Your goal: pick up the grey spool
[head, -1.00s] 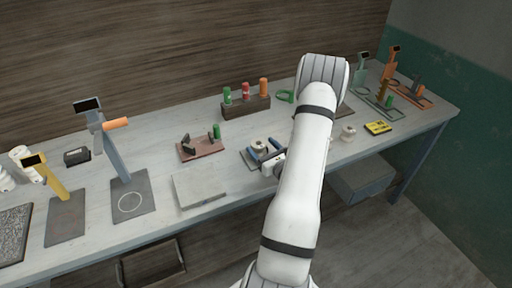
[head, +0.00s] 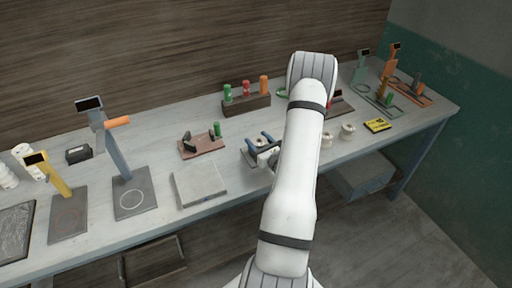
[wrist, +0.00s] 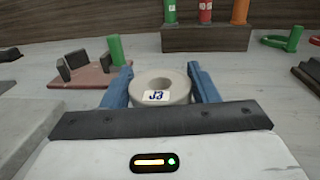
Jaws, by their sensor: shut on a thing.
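The spool (wrist: 163,84) is a pale grey ring with a round hole in its top and a white label reading "J3". In the wrist view it sits between the two blue fingers of my gripper (wrist: 160,71), which are shut on it.
Two similar pale spools (head: 327,140) (head: 348,131) stand right of my arm. A light slab (head: 200,185) and a brown stand with a green cylinder (head: 202,147) lie to the left. A wooden rack (head: 246,104) of coloured cylinders is behind. A yellow item (head: 377,125) lies right.

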